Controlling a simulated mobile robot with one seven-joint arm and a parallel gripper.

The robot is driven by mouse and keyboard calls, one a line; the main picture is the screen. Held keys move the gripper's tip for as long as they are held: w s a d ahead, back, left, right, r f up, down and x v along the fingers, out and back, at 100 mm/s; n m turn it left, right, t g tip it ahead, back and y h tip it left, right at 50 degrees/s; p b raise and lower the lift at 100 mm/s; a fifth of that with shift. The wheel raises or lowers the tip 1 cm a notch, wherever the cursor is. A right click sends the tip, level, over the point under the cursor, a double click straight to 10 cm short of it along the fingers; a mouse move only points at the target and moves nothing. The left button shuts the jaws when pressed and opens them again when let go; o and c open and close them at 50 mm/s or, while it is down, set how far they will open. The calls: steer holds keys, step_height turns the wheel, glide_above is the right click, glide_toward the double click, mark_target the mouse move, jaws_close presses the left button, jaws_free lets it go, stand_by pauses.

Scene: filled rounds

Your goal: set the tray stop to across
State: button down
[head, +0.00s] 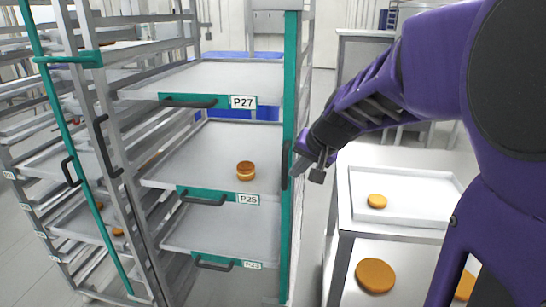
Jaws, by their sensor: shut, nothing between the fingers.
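The rack in the middle holds trays labelled P27 (207,101), P25 (210,192) and a lower one (210,260). A green upright bar (291,60) with a black handle (285,166) runs along the rack's right edge, beside the tray fronts; it looks like the tray stop. The tray fronts look uncovered. My gripper (319,174) is shut and empty, just right of the bar at about the handle's height. It appears apart from the handle, though depth is hard to judge.
Another rack (27,158) stands left, with a slanting green rod (50,100) before it. A round brown item (245,171) sits on tray P25. Right, a trolley (343,225) carries a white tray (400,220) and several round items. Floor shows between rack and trolley.

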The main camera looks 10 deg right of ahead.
stand_by(0.3)
steer(key=w+a+p, duration=0.1)
steer(key=w+a, duration=0.1)
steer(key=a, duration=0.4)
steer(key=shift+p, duration=0.4)
steer(key=shift+r, duration=0.1)
steer(key=shift+s+d, duration=0.1)
